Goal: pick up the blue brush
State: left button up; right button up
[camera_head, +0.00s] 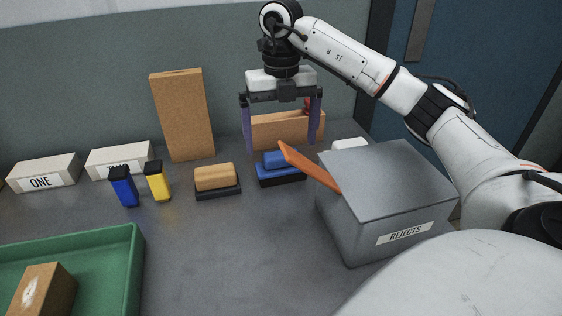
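The blue brush (281,175) stands on the grey table just left of the reject box, its blue block-shaped top over a dark base. My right gripper (281,148) is open above and around the line of the blue brush, with one purple finger on each side. The fingers are wide apart and nothing is between their tips that I can see them touching. From this view I cannot tell how far behind the brush the fingers are. My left gripper is not in view.
A grey box marked REJECTS (385,205) stands at right, with an orange flap (310,167) rising beside the brush. A tan-topped brush (216,181) is to the left. A brick (270,131) lies behind the gripper; a tall board (183,115) stands further left. A green tray (135,265) is front left.

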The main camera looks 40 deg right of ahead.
aim_at(281, 155)
jog(key=f, duration=0.5)
jog(key=shift+s+a, duration=0.15)
jog(key=shift+s, duration=0.05)
jog(key=shift+c, duration=0.4)
jog(key=c, duration=0.7)
jog(key=shift+c, duration=0.3)
jog(key=shift+r, duration=0.1)
